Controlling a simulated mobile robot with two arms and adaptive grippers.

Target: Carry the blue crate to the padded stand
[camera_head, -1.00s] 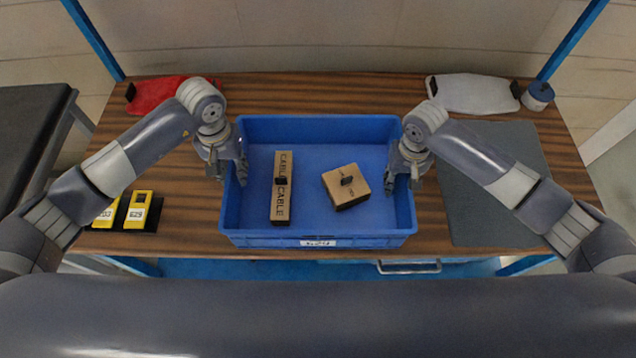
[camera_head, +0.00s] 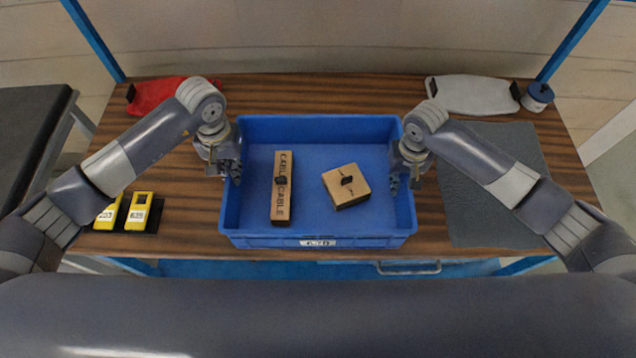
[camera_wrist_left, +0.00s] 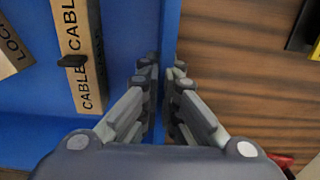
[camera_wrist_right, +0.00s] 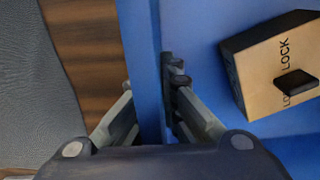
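The blue crate (camera_head: 318,241) sits on the wooden bench, holding a long cable box (camera_head: 281,205) and a smaller lock box (camera_head: 346,187). My left gripper (camera_head: 234,172) is shut on the crate's left wall; the left wrist view shows its fingers (camera_wrist_left: 163,78) on both sides of that wall. My right gripper (camera_head: 403,183) is at the right wall; in the right wrist view its fingers (camera_wrist_right: 150,85) close around the wall, the outer one partly hidden. A black-topped stand (camera_head: 28,125), which looks like the padded stand, is at the far left.
The wooden bench (camera_head: 320,91) carries a red pouch (camera_head: 158,94), a grey-white pouch (camera_head: 472,93), a blue-topped round item (camera_head: 537,97), yellow devices (camera_head: 139,211) and a grey mat (camera_head: 492,200). Blue posts rise at the back corners. A gap separates stand and bench.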

